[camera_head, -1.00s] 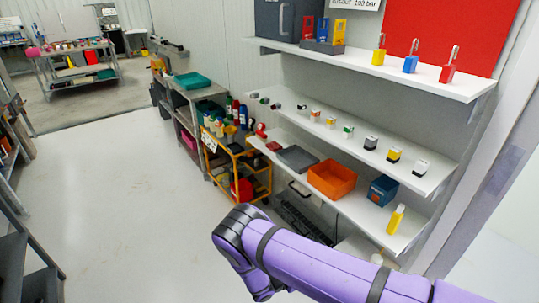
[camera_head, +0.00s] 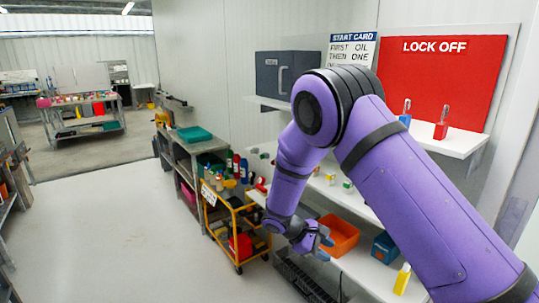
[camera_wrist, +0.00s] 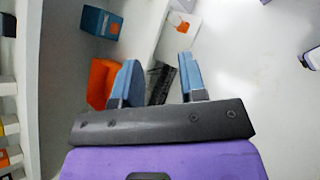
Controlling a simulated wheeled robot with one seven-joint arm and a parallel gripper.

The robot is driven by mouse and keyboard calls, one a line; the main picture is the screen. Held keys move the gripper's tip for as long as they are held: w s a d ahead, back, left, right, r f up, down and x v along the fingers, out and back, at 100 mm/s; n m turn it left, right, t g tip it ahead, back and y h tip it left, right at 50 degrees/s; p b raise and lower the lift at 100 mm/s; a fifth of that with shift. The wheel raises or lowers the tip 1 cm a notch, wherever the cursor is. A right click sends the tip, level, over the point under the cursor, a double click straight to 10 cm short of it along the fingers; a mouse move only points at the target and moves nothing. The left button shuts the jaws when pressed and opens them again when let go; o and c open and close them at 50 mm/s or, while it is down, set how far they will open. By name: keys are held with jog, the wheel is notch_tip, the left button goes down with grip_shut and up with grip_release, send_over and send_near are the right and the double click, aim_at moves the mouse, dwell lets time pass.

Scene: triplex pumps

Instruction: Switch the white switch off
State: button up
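No white switch can be made out for certain. A row of small coloured boxes (camera_head: 347,183) stands on the middle shelf (camera_head: 262,147), mostly hidden behind my arm in the head view. Only a green-and-yellow one and a small one beside it show, too small to read. My gripper (camera_head: 322,241) hangs below that row, near the orange bin on the lower shelf. In the wrist view my gripper (camera_wrist: 157,60) has its two blue fingers apart with nothing held between them. The left edge of the wrist view shows some shelf boxes, cut off.
An orange bin (camera_head: 341,235) and a blue bin (camera_head: 384,246) sit on the lower shelf, with a yellow bottle (camera_head: 402,279) beside them. Padlocks (camera_head: 441,124) stand on the top shelf below a red board (camera_head: 440,65). A yellow cart (camera_head: 236,230) stands left; the floor further left is clear.

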jog(key=s+d+r+m+y, duration=0.2)
jog(key=s+d+r, duration=0.1)
jog(key=r, duration=0.5)
jog(key=s+d+r+m+y, duration=0.2)
jog(key=s+d+r, duration=0.15)
jog(key=r, duration=0.45)
jog(key=s+d+r+m+y, duration=0.2)
jog(key=s+d+r, duration=0.15)
jog(key=r, duration=0.45)
jog(key=s+d+r+m+t+y, duration=0.2)
jog(key=s+r, duration=0.3)
jog(key=s, duration=0.6)
jog(key=s+d+r+m+t+y, duration=0.2)
jog(key=s+r+m+t, duration=0.1)
jog(key=s, duration=0.8)
jog(key=shift+r+t+y, duration=0.3)
jog(key=shift+r+t, duration=0.3)
jog(key=shift+r, duration=0.7)
jog(key=shift+d, duration=0.1)
jog(key=shift+c, duration=0.2)
